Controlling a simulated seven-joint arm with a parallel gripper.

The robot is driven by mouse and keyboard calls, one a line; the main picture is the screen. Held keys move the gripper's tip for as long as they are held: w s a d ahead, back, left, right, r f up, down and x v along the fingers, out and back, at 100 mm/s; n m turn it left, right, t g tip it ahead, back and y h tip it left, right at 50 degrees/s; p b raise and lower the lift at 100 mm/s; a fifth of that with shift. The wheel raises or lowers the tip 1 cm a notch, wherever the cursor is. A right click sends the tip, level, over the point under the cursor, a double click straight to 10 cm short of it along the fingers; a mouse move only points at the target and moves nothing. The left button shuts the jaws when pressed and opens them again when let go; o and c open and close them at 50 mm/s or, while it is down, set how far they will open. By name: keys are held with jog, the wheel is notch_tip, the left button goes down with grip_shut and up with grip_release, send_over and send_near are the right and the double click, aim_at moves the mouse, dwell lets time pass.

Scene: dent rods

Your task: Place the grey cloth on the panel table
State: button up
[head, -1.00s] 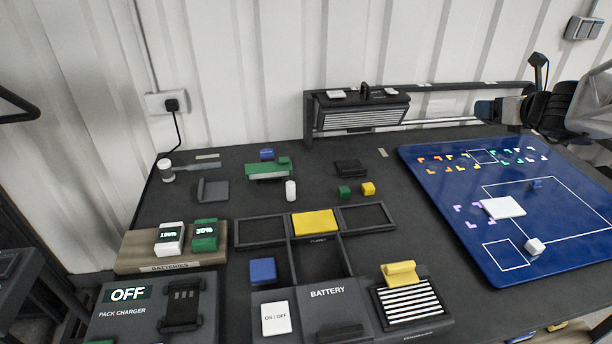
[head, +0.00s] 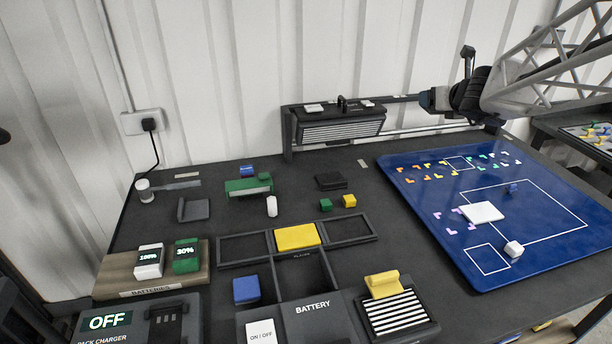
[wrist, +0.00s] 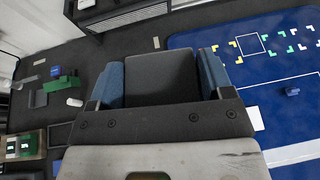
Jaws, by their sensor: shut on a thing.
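My gripper (head: 425,101) is at the back right, in front of the wall and close to the end of the lamp rail. In the wrist view, its two blue fingers (wrist: 160,68) are shut on a dark grey, squarish thing, which I take for the grey cloth (wrist: 160,80). The cloth hardly shows in the head view. It is held above the dark table, left of the blue panel (head: 440,245). A second dark table (head: 575,125) with a board of coloured pieces stands at the far right; I cannot tell which surface is the panel table.
The lamp (head: 335,120) and its rail stand along the back edge. A white block (head: 482,212) and a white cube (head: 513,249) sit on the blue panel. A yellow folded thing (head: 384,283) lies on a striped pad. The dark tray (head: 300,262) holds a yellow pad.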

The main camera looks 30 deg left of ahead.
jog(key=s+a+m+t+h, duration=0.1)
jog(key=s+a+m+h, duration=0.15)
jog(key=a, duration=1.05)
jog(key=s+a+m+t+h, duration=0.2)
jog(key=a+m+h, duration=0.2)
jog(key=a, duration=0.8)
jog(key=s+a+m+g+h, duration=0.1)
jog(key=s+a+m+h, duration=0.2)
jog(key=s+a, duration=0.85)
jog(key=s+a+m+h, duration=0.35)
jog(key=s+a, duration=0.55)
jog(key=s, duration=0.5)
notch_tip(320, 180, down, 26)
jog(key=shift+w+d+r+n, duration=0.15)
jog(key=shift+w+r+n, duration=0.05)
jog(key=shift+n, duration=0.2)
jog(key=shift+f, duration=3.1)
